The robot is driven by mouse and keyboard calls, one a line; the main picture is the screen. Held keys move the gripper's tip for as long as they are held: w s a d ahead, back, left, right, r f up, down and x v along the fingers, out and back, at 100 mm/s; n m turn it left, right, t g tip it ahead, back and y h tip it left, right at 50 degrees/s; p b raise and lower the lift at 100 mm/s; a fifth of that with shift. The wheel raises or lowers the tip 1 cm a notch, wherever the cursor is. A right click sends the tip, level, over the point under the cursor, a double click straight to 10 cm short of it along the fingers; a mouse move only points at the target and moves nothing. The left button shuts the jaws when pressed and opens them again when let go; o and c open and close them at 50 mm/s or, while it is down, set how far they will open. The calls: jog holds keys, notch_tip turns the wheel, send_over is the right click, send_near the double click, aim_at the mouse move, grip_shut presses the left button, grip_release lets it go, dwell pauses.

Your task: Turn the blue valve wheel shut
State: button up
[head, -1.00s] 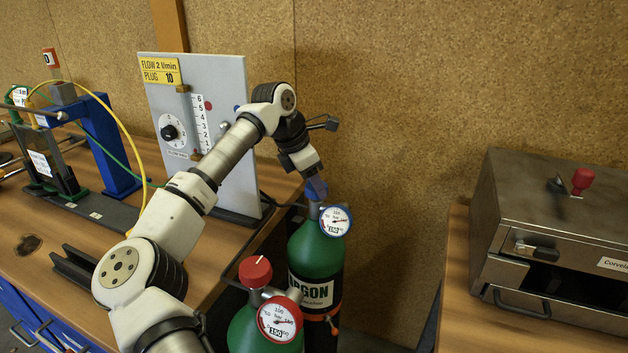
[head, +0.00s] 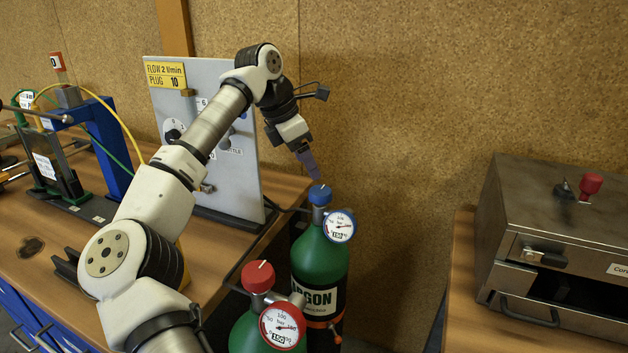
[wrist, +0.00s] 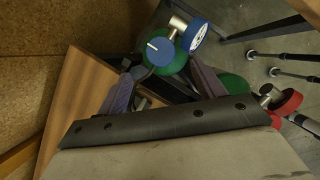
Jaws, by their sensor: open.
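The blue valve wheel (head: 320,194) sits on top of the green argon cylinder (head: 320,258), and a white line marks its top. A blue-rimmed gauge (head: 339,226) is beside it. My gripper (head: 313,174) is just above the wheel, pointing down, and appears apart from it. In the wrist view the blue wheel (wrist: 160,51) shows beyond and between my two spread fingers, with nothing held. The wrist view also shows the blue gauge (wrist: 195,36).
A second green cylinder with a red wheel (head: 258,276) and red gauge (head: 283,326) stands in front. The flow panel (head: 235,165) and wooden bench (head: 50,235) are at left. A metal oven (head: 560,240) stands at right. A cork wall (head: 420,90) is behind.

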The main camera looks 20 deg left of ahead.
jog(key=v, duration=0.6)
dwell(0.4)
